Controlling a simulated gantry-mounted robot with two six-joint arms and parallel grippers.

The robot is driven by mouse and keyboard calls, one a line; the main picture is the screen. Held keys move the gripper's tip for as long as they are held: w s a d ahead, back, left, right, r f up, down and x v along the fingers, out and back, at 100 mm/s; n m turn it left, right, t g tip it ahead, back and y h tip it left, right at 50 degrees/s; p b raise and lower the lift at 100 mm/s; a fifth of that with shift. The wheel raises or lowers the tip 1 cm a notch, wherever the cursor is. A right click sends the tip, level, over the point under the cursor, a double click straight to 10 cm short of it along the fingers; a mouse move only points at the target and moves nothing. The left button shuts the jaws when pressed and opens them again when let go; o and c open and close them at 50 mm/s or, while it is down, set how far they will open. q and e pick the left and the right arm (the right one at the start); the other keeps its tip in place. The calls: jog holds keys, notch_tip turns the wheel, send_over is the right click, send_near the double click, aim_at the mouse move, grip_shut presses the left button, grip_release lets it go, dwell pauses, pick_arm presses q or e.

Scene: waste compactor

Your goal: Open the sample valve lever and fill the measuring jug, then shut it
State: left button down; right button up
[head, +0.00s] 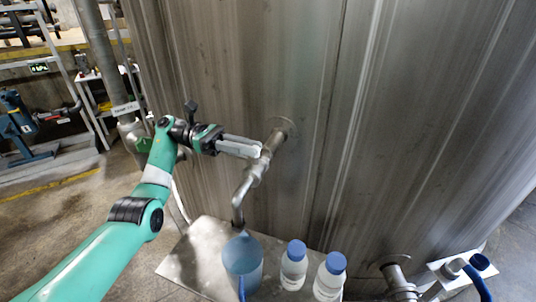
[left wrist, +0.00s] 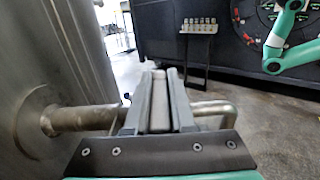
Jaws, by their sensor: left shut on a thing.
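The sample pipe (head: 268,157) comes out of the large metal wall and bends down to a spout (head: 238,205). The translucent blue measuring jug (head: 243,260) stands upright below the spout; its fill level cannot be told. My left gripper (head: 259,150) is at the valve on the pipe, coming from the left. In the left wrist view its fingers (left wrist: 159,78) are shut on the grey valve lever (left wrist: 160,100), which lies between them and crosses in front of the pipe (left wrist: 80,119). The fingers hide much of the lever in the head view. My right gripper is not in view.
The jug stands on a metal shelf (head: 187,262). Two clear bottles with blue caps (head: 294,266) (head: 330,277) stand right of it. A pipe fitting (head: 397,270) juts from the wall at lower right. Open floor lies left.

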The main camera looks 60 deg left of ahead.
pick_arm(q)
jog(key=shift+f, duration=0.1)
jog(key=c, duration=0.8)
grip_release()
jog(key=shift+o, duration=0.2)
jog(key=shift+r, duration=0.45)
notch_tip(320, 180, up, 3)
jog(key=shift+p, duration=0.8)
jog(key=s+d+r+p, duration=0.4)
jog(key=s+d+r, duration=0.5)
jog(key=d, duration=0.1)
jog(key=shift+s, duration=0.3)
jog(key=shift+d+r, duration=0.1)
